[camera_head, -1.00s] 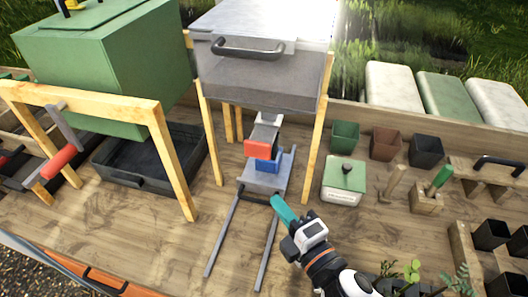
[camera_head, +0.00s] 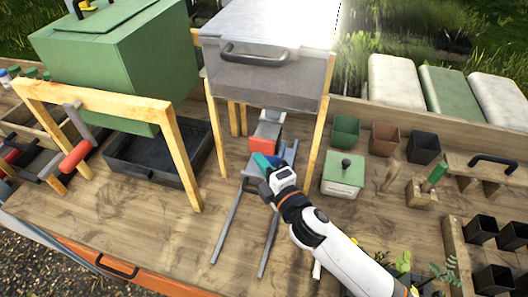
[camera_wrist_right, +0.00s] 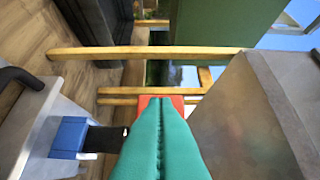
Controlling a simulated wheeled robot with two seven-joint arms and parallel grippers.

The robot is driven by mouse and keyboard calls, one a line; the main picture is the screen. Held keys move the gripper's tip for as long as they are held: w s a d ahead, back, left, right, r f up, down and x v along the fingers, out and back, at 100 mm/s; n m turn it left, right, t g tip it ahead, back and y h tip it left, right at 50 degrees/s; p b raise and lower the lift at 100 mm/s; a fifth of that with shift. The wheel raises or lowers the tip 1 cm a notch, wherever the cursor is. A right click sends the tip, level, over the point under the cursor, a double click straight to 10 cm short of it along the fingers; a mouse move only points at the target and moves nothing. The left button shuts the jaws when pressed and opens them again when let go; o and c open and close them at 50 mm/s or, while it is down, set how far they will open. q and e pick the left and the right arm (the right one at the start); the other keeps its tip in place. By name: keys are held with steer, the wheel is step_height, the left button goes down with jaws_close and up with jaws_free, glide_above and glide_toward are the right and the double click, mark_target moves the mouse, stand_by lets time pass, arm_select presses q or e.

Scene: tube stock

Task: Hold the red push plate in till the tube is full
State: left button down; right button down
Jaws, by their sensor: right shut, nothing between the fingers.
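The red push plate (camera_head: 264,145) sits on the front of the grey feeder under the metal hopper (camera_head: 268,84). My right gripper (camera_head: 261,160) is shut, with teal fingers and nothing between them. Its tips are at the plate's front, just below it in the head view. In the right wrist view the fingertips (camera_wrist_right: 160,100) overlap the red plate (camera_wrist_right: 179,101); whether they press on it I cannot tell. A blue block (camera_wrist_right: 68,137) on the grey carriage stands beside the fingers, largely hidden in the head view. I cannot make out the tube or its fill. My left gripper is out of view.
Wooden legs flank the feeder, and two grey rails (camera_head: 226,228) run toward me. A green lidded box (camera_head: 343,176) and small pots (camera_head: 384,139) stand to the right. A black tray (camera_head: 158,158) and a red-handled crank (camera_head: 74,155) are left. Bare bench lies at front left.

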mark_target(270, 149)
steer(key=shift+w+d, duration=0.3)
steer(key=shift+w, duration=0.3)
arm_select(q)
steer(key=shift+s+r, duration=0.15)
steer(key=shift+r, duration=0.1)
arm_select(e)
steer(key=w, duration=0.1)
steer(key=w+d, duration=0.1)
steer(key=w, duration=0.1)
steer(key=shift+w, duration=0.1)
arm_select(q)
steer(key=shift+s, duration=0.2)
arm_select(e)
steer(key=shift+r, duration=0.1)
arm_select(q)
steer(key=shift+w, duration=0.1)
arm_select(e)
steer(key=shift+w+d+r, duration=0.1)
steer(key=shift+r, duration=0.05)
stand_by(0.9)
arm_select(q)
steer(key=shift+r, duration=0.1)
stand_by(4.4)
